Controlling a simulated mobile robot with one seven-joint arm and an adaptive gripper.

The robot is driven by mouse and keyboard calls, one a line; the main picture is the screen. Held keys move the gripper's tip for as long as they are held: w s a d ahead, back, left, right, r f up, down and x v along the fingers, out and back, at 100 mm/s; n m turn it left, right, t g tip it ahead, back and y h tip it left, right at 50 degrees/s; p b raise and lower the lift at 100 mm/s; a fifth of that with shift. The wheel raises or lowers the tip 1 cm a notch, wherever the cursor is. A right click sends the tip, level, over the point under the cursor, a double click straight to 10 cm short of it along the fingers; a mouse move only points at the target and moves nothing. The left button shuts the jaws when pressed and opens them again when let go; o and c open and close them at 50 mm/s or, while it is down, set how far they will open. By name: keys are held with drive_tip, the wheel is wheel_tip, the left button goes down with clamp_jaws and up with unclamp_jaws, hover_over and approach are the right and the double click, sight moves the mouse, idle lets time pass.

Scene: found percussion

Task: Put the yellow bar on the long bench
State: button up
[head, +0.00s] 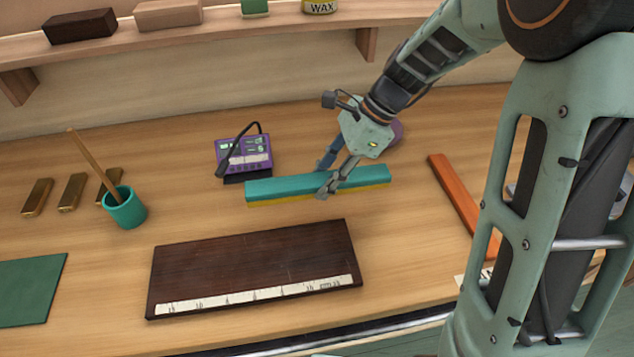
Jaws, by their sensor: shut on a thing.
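A long bar (280,187), teal on top with a yellow strip along its lower front edge, lies across the middle of the worktop in the head view. I cannot tell whether the teal and yellow parts are one piece or two stacked. My gripper (325,180) reaches down from the upper right and is shut on this bar right of its middle, one finger on the far side and one on the near side. I cannot tell whether the bar touches the worktop (400,270). No separate bench is clearly recognisable.
A dark wooden board (250,262) with a white marked strip lies in front. A purple meter (245,155) stands behind the bar's left end. A teal cup (125,208) with a stick and several brass bars (72,192) are left. An orange-red bar (460,200) lies right.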

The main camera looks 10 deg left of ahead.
sight(316, 201)
drive_tip(key=shift+w+a+f, duration=0.25)
drive_tip(key=shift+a+f, duration=0.15)
drive_tip(key=shift+f, duration=0.2)
drive_tip(key=shift+w+a+f, duration=0.25)
drive_tip(key=shift+a+f, duration=0.15)
drive_tip(key=shift+f, duration=0.15)
drive_tip(key=shift+w+f, duration=0.1)
drive_tip(key=shift+f, duration=1.5)
drive_tip(key=shift+f, duration=0.15)
drive_tip(key=o, duration=1.3)
